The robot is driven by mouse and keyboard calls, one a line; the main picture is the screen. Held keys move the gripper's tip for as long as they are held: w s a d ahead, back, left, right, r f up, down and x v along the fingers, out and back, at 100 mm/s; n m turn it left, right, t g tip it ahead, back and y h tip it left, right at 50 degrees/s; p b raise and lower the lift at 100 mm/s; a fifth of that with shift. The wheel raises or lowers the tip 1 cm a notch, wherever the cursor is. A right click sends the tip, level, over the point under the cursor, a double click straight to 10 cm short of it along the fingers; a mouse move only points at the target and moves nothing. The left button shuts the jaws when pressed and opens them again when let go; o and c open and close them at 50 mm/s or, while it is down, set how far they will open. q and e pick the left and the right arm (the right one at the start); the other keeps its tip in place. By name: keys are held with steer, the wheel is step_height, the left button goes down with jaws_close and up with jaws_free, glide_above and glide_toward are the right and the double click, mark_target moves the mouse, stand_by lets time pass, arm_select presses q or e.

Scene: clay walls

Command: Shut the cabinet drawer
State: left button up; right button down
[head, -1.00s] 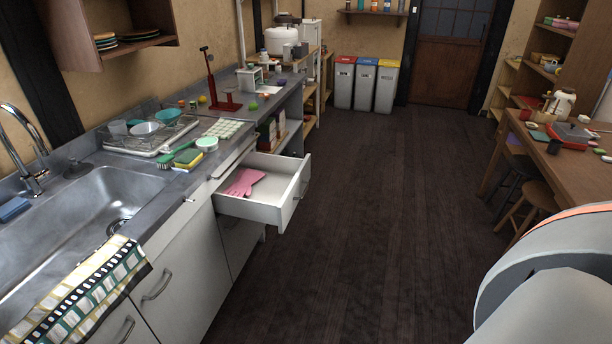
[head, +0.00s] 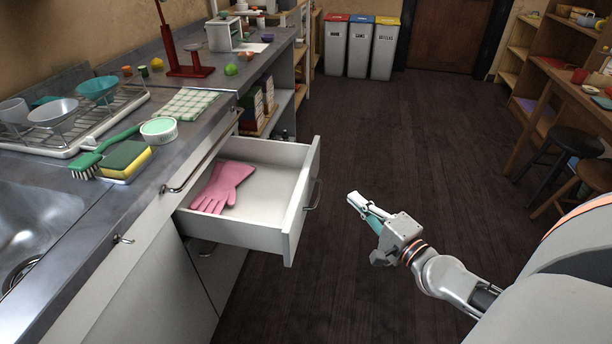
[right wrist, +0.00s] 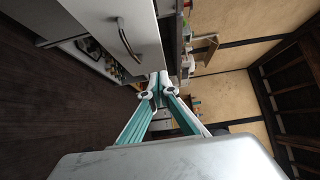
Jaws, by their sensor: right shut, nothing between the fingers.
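The white cabinet drawer (head: 262,238) stands pulled out from under the counter in the head view, with a pink glove (head: 222,187) lying inside. Its front panel with a curved metal handle (head: 313,194) faces right. My right gripper (head: 353,201) is shut and empty, a short way to the right of the drawer front and apart from it. In the right wrist view, the shut fingertips (right wrist: 157,85) show close to the lower edge of the drawer front (right wrist: 95,22) and its handle (right wrist: 127,40). My left gripper is in neither current view.
The counter holds a dish rack (head: 75,118), a sponge (head: 125,160), a green brush (head: 88,163) and a round tub (head: 158,130). Three bins (head: 360,45) stand at the back. Stools (head: 565,150) and a table are at the right. The dark floor between is clear.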

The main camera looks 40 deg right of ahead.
glide_toward(310, 168)
steer(key=w+d, duration=0.3)
steer(key=shift+w+a+f+p, duration=0.15)
steer(key=shift+w+a, duration=0.25)
steer(key=shift+w, duration=0.2)
steer(key=shift+w+a+f+p, duration=0.15)
steer(key=shift+w+a, duration=0.25)
steer(key=shift+w, duration=0.25)
steer(key=shift+w+a, duration=0.3)
steer(key=shift+w, duration=0.05)
arm_select(q)
steer(key=shift+s+a, duration=0.15)
steer(key=shift+a, duration=0.1)
arm_select(e)
steer(key=shift+r, duration=0.1)
